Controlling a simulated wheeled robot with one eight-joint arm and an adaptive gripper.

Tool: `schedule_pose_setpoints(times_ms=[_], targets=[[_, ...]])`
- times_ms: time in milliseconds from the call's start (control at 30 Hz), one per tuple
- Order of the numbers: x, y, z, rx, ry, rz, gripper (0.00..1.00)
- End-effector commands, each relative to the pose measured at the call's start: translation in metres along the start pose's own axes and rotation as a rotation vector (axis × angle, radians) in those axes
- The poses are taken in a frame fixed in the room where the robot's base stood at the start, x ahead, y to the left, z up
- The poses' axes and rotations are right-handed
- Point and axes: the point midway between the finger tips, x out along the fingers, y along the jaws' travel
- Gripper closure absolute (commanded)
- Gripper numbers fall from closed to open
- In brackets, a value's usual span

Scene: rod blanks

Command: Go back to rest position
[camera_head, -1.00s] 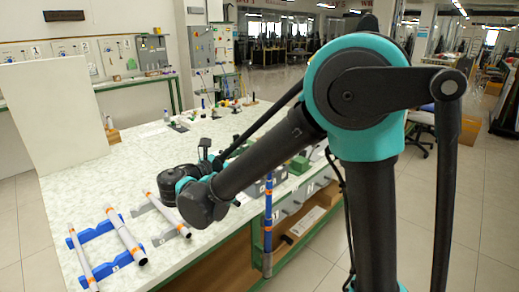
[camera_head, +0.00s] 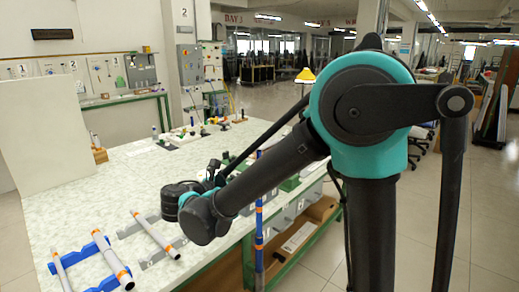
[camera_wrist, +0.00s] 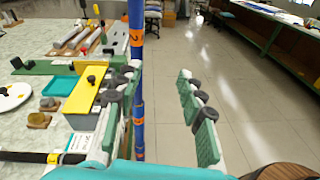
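My gripper (camera_wrist: 160,80) is open in the wrist view, with its two fingers apart and bare floor between them. A blue post with orange bands (camera_wrist: 137,70) stands right beside the left finger, partly covered by it; I cannot tell whether they touch. In the head view my arm reaches over the table's front edge, and its fingers are largely hidden behind the wrist. Three pale rods with orange bands lie at the table's left front: a left rod (camera_head: 60,272), a middle rod (camera_head: 113,262) and a right rod (camera_head: 155,236). The first two rest on blue holders (camera_head: 85,251).
The white table (camera_head: 80,200) carries small items along its back. In the wrist view, a yellow block (camera_wrist: 86,92) and a green plate (camera_wrist: 45,67) are close left of my gripper. A white panel (camera_head: 45,130) stands at the far left. Floor (camera_head: 430,240) is open at right.

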Motion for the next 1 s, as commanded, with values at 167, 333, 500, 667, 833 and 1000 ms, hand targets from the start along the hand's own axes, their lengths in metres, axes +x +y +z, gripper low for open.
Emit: schedule_pose_setpoints(times_ms=[167,333,500,667,833,1000], targets=[[0.08,-0.058,-0.025,0.221,0.194,-0.14,0.61],[0.128,-0.118,-0.055,0.487,0.362,-0.298,0.61],[0.151,-0.178,-0.086,0.797,0.499,-0.486,0.61],[0.155,-0.226,-0.114,1.122,0.592,-0.683,0.61],[0.147,-0.264,-0.14,1.499,0.652,-0.909,0.61],[0.135,-0.285,-0.157,1.852,0.671,-1.115,0.61]])
